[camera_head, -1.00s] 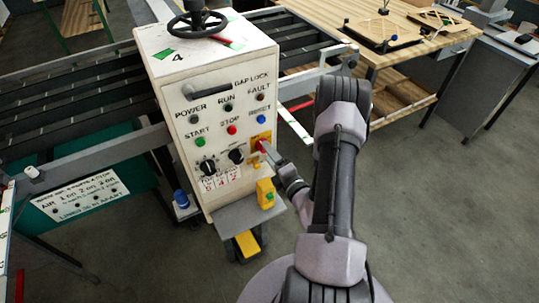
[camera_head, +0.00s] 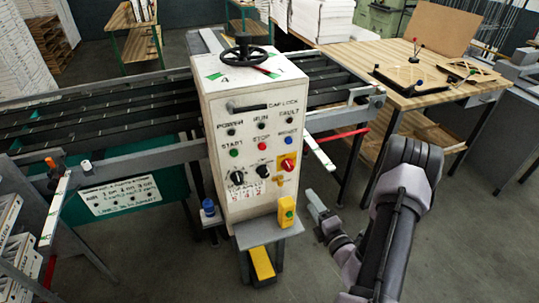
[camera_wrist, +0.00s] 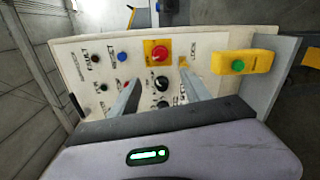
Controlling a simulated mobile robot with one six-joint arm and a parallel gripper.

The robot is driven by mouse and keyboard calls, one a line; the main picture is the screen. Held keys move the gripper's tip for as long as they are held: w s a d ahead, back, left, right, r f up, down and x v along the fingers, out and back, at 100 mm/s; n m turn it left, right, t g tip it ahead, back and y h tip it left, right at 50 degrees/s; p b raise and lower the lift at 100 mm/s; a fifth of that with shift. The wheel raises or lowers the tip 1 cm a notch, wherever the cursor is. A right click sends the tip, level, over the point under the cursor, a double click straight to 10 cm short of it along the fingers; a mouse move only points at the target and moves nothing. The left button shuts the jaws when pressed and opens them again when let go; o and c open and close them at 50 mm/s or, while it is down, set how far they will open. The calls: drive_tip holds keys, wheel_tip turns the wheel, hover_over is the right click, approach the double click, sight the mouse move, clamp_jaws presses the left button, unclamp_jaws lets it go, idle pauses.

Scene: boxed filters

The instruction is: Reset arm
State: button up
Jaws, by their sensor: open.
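My gripper (camera_head: 317,208) is in front of the right side of the white control cabinet (camera_head: 222,110), apart from it, with nothing between its jaws. In the wrist view my gripper (camera_wrist: 160,80) has its two fingers spread and pointing at the panel. The red rotary switch on its yellow plate (camera_head: 288,163) is on the right of the panel; it also shows in the wrist view (camera_wrist: 160,53). A yellow box with a green button (camera_head: 287,211) sits on the small grey shelf (camera_head: 262,233) below the panel.
A black handwheel (camera_head: 245,55) tops the cabinet. A conveyor (camera_head: 100,125) runs behind it. A wooden table (camera_head: 350,62) with frames stands at the back right. A yellow pedal (camera_head: 262,263) is below the shelf.

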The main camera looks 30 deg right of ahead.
drive_tip(key=w+a+r+n+y+b, duration=0.2)
drive_tip(key=w+a+r+n+y, duration=0.3)
drive_tip(key=a+r+n+y, duration=0.45)
drive_tip(key=s+a+r+n+g+y+b, duration=0.2)
drive_tip(key=a+n+g+y, duration=0.15)
drive_tip(key=a+n, duration=0.45)
drive_tip(key=s+a+r+n+g+y+b, duration=0.1)
drive_tip(key=s+a+r+n+g+y, duration=0.2)
drive_tip(key=a+n, duration=0.5)
drive_tip(key=s+a+f+n+g+h+b, duration=0.3)
drive_tip(key=s+a+n+g+b, duration=0.1)
drive_tip(key=s+a+n+g, duration=0.6)
drive_tip(key=s+d+r+n+t+h+b, duration=0.2)
drive_tip(key=s+d+n+t+h, duration=0.3)
drive_tip(key=n, duration=0.9)
drive_tip(key=h+b, duration=0.1)
drive_tip(key=h, duration=0.2)
drive_tip(key=shift+s, duration=0.25)
